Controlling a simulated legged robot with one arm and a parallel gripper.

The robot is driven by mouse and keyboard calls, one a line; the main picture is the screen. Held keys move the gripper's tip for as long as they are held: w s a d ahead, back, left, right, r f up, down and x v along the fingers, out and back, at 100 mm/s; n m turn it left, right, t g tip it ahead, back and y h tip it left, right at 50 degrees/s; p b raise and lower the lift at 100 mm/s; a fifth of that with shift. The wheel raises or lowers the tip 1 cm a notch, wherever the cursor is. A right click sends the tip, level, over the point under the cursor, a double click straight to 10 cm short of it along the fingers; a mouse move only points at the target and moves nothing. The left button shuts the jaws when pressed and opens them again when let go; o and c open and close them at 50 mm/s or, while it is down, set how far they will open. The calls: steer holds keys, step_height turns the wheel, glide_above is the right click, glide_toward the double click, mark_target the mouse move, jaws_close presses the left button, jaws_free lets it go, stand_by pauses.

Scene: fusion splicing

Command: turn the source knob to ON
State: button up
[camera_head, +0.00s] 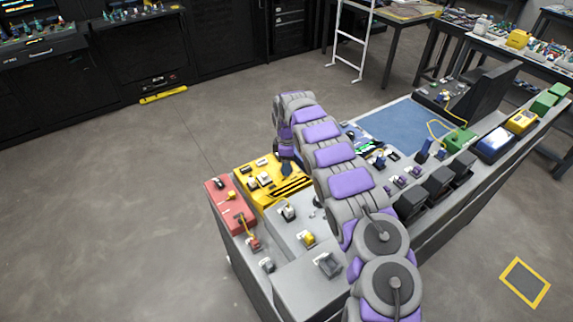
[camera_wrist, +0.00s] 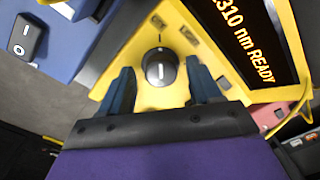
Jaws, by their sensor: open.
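The source is a yellow box (camera_wrist: 112,55) with a lit display (camera_wrist: 245,38) reading "310 nm READY", its left part cut off. On its face is a round black knob (camera_wrist: 160,68) with a white pointer mark, which lies roughly in line with a short dark tick above it. My gripper (camera_wrist: 159,65) is open, with one dark finger on each side of the knob; I cannot tell whether either touches it. In the head view, the gripper (camera_head: 286,168) is partly hidden by my arm, over the yellow box (camera_head: 246,177); the knob cannot be made out there.
A red box (camera_head: 222,199) stands left of the yellow one, and a grey panel (camera_head: 292,243) with several fittings lies in front. A blue mat (camera_head: 395,125) and black blocks (camera_head: 438,182) are to the right.

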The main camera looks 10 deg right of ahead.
steer(key=c, duration=1)
steer(key=shift+c, duration=0.2)
